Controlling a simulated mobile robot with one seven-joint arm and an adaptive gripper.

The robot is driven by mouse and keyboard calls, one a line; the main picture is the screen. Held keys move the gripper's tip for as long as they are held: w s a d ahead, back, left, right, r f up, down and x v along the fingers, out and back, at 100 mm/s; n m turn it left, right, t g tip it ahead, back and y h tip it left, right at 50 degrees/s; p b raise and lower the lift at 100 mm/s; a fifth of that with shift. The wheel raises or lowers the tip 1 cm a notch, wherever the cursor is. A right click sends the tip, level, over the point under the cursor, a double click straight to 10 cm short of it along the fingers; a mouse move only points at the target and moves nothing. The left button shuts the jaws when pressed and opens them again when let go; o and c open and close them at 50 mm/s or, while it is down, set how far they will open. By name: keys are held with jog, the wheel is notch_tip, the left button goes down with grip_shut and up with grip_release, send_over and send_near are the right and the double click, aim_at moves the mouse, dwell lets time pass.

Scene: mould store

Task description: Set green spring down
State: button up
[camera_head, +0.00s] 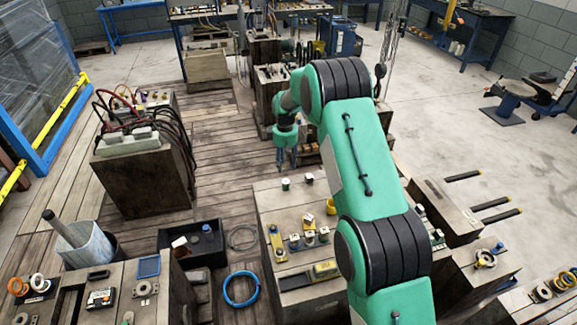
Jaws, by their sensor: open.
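My gripper (286,164) is open, with its fingers pointing down near the back edge of the large grey mould block (271,203). A small green upright piece with a pale top, seemingly the green spring (286,184), stands on the block just below the fingertips in the picture. It appears apart from the fingers, and nothing shows between them. The exact height of the gripper above it cannot be told. My green arm hides the right part of the block.
A small dark piece (309,178) stands right of the green one. A hose-covered block (145,172) stands left. A blue hose coil (241,289) lies on the floor.

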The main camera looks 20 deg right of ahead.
jog(key=shift+r, duration=0.15)
jog(key=s+a+r+m+t, duration=0.1)
jog(key=s+r, duration=0.6)
jog(key=r, duration=0.3)
jog(key=s+r+m+t, duration=0.1)
jog(key=s+r, duration=0.6)
jog(key=r, duration=0.4)
jog(key=s+a+r+m+t, duration=0.1)
jog(key=s+r, duration=0.6)
jog(key=r, duration=0.3)
jog(key=s+r+m+t, duration=0.1)
jog(key=s+r, duration=0.3)
jog(key=s, duration=0.5)
jog(key=s+r+m, duration=0.1)
jog(key=s+r, duration=0.3)
jog(key=s, duration=0.5)
jog(key=s+f+m+t, duration=0.1)
jog(key=s+f+m, duration=0.1)
jog(key=s, duration=1.6)
jog(key=shift+s+a+f+t, duration=0.15)
jog(key=shift+a+f+t, duration=0.2)
jog(key=shift+a, duration=0.1)
